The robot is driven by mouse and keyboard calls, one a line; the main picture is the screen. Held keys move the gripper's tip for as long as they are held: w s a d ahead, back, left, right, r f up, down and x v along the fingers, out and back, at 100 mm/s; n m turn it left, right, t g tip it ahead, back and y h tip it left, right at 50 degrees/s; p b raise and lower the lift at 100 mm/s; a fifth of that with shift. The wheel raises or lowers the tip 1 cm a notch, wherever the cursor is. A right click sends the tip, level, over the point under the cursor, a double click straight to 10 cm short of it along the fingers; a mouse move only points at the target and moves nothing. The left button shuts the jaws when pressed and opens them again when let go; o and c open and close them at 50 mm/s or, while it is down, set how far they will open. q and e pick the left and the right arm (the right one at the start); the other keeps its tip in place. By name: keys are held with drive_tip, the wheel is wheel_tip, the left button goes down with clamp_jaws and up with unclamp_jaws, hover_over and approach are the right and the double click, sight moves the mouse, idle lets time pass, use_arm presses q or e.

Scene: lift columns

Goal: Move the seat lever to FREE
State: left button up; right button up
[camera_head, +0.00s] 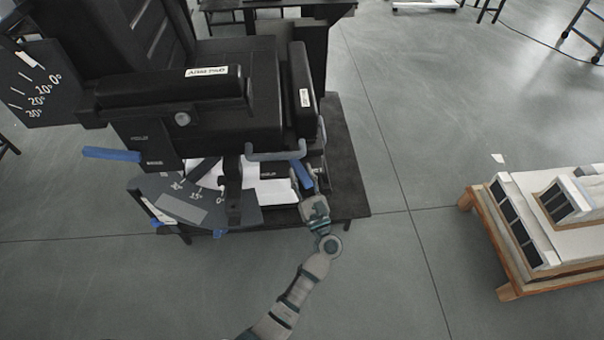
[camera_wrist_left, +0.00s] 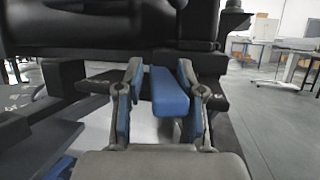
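A black seat (camera_head: 215,110) on a dark base has a short blue lever (camera_head: 303,176) at its lower right side. My left gripper (camera_head: 307,193) is at this lever. In the left wrist view the blue lever (camera_wrist_left: 170,92) stands between the two fingers of my left gripper (camera_wrist_left: 160,85), with a gap on its left side; contact on its right is unclear. The fingers are apart, so the gripper is open. A small label plate (camera_head: 268,171) sits beside the lever, too small to read. My right gripper is not in view.
Another blue handle (camera_head: 112,153) sticks out at the seat's left. A grey bar (camera_head: 275,155) runs just above the lever. Angle scales (camera_head: 180,198) hang at the left. A wooden pallet with white boxes (camera_head: 540,235) stands at right. The floor between is clear.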

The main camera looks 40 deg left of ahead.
use_arm(q)
drive_tip(key=shift+o, duration=0.3)
drive_tip(key=shift+s+d+f, duration=0.15)
drive_tip(key=shift+s+d, duration=0.05)
drive_tip(key=shift+d, duration=0.05)
drive_tip(key=v, duration=1.1)
drive_tip(key=shift+d, duration=0.25)
drive_tip(key=shift+f, duration=0.1)
